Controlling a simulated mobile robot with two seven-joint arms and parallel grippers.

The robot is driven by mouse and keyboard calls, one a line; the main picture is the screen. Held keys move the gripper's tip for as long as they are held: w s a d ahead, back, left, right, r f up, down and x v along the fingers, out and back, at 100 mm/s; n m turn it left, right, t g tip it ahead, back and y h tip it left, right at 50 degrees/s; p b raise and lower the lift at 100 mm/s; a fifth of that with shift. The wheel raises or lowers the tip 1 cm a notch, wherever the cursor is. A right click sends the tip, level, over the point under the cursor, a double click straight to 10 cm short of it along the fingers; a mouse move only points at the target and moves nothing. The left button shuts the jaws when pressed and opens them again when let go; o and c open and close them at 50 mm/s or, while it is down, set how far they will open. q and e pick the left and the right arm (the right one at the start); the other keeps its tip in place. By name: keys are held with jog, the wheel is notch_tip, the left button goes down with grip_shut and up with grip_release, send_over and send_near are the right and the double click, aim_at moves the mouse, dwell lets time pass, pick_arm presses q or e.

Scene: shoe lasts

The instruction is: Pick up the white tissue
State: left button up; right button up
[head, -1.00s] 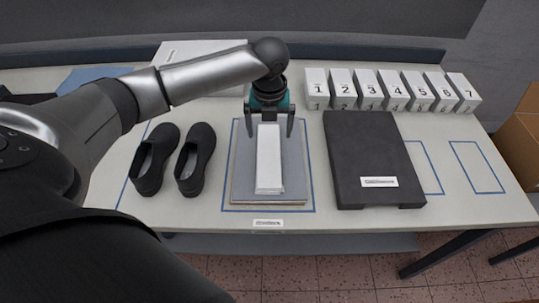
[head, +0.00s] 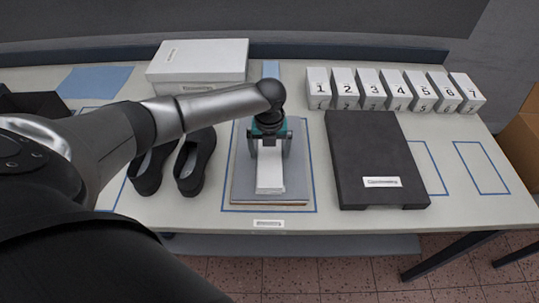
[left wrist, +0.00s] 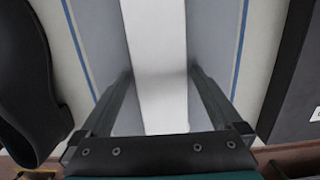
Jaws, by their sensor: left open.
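The white tissue (head: 269,172) is a long narrow white strip lying on a grey board (head: 296,170) inside a blue outlined area of the table. My left gripper (head: 269,150) is above the tissue and hides its far part. In the left wrist view the tissue (left wrist: 158,60) runs between the two fingers of the left gripper (left wrist: 158,75), one finger on each side. The gripper is open and holds nothing. I cannot tell how high the fingertips are above the board. My right gripper is not in view.
Black shoes (head: 196,160) stand close left of the board, partly behind my left arm. A dark slab (head: 372,150) lies to the right. Numbered white blocks (head: 397,90) line the back right, and a white box (head: 198,62) stands at the back left.

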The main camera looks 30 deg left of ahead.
pick_arm(q)
jog(key=c, duration=1.1)
